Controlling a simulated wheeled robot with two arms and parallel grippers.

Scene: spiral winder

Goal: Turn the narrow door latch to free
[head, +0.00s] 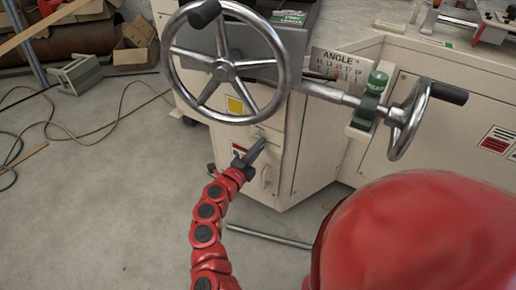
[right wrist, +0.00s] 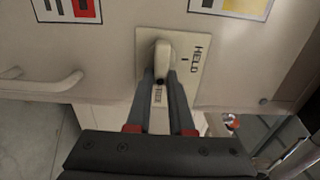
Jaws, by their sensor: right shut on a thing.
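The narrow door latch (right wrist: 162,52) is a pale knob on a cream plate (right wrist: 196,75) marked "HELD", with more small print on it partly hidden by my fingers. My right gripper (right wrist: 163,78) has its two dark fingers closed on either side of the latch. In the head view my right gripper (head: 256,150) reaches up to the narrow cream door below the large handwheel; the latch itself is hard to make out there. My left gripper is not in view.
A large spoked handwheel (head: 223,66) stands just above the latch. A second handwheel (head: 408,118) and an angle scale (head: 340,66) are to the right. A door handle (right wrist: 45,83) is beside the plate. Cables (head: 65,128) lie on the floor at left.

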